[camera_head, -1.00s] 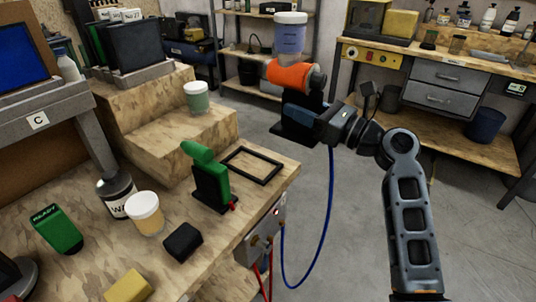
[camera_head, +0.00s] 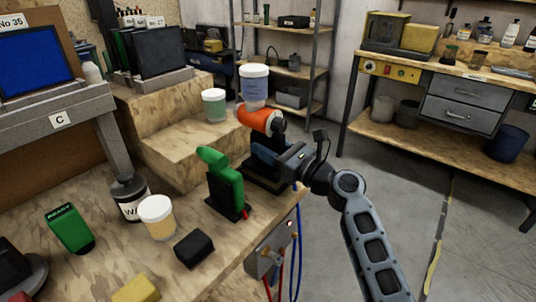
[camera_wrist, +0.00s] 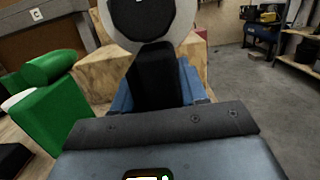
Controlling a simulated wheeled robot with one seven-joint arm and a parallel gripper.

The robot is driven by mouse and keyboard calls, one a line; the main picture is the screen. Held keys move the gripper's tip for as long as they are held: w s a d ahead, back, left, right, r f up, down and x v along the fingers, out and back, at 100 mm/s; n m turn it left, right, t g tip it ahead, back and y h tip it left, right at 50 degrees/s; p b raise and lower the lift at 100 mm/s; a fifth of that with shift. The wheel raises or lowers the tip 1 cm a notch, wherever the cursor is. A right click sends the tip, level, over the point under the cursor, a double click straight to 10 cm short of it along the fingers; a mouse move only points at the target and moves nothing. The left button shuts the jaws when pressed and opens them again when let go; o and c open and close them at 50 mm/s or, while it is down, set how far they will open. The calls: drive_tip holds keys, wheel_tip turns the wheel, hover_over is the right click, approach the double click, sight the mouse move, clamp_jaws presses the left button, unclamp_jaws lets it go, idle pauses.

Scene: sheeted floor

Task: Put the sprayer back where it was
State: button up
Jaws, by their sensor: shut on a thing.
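An orange sprayer (camera_head: 260,119) carries a cup of blue-grey content (camera_head: 253,88) on top and has a black handle and base. My gripper (camera_head: 268,158) is shut on its black handle and holds it upright at the bench's right edge. In the wrist view the handle (camera_wrist: 153,78) stands between my blue fingers. A green sprayer (camera_head: 226,178) stands on a black base just left of it. The black square outline on the bench, seen earlier, is mostly hidden by the held sprayer's base. Whether that base touches the bench I cannot tell.
The bench (camera_head: 215,232) also bears a green-filled cup (camera_head: 214,107) on a wooden step, an orange-filled cup (camera_head: 157,218), a dark jar (camera_head: 130,198), a black block (camera_head: 193,248) and a green READY device (camera_head: 70,229). Hoses hang at its front. Open floor lies right.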

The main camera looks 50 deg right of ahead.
drive_tip(key=shift+f, duration=0.75)
drive_tip(key=shift+f, duration=0.2)
drive_tip(key=o, duration=0.7)
drive_tip(key=shift+r, duration=0.15)
drive_tip(key=s, duration=0.4)
drive_tip(key=s+f+b, duration=0.1)
drive_tip(key=s, duration=0.7)
drive_tip(key=shift+d+f, duration=0.2)
drive_tip(key=shift+f, duration=0.15)
